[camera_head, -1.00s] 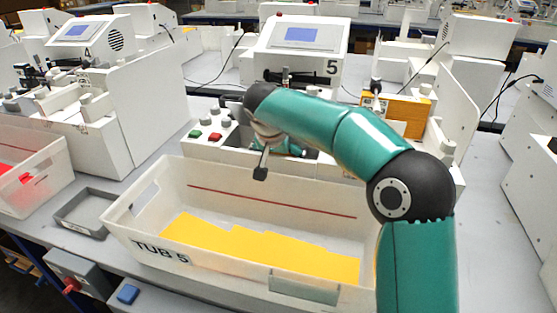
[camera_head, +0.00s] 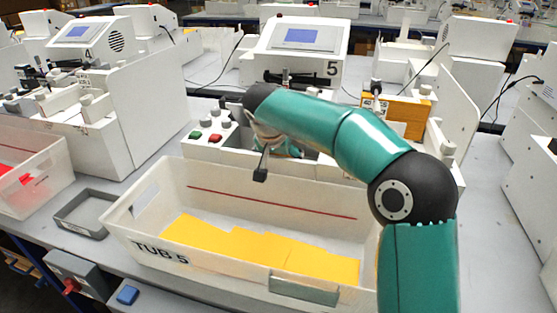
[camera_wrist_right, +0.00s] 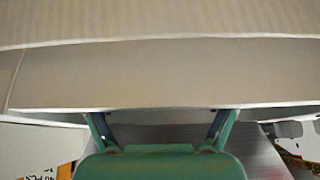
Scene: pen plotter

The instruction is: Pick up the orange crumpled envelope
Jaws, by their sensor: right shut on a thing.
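Several flat yellow-orange envelopes (camera_head: 250,247) lie in the white tub marked TUB 5 (camera_head: 228,272). I cannot make out a crumpled one among them. My right gripper (camera_head: 261,174) hangs in front of machine 5, above the far side of the tub and apart from those envelopes; it is mostly hidden by its own arm. In the right wrist view its two fingers (camera_wrist_right: 159,118) stand apart at the lower edge of a wide pale grey-beige surface. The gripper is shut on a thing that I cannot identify. My left gripper is not in view.
An empty grey tray (camera_head: 84,213) lies left of the tub. Another tub (camera_head: 35,165) is at the far left.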

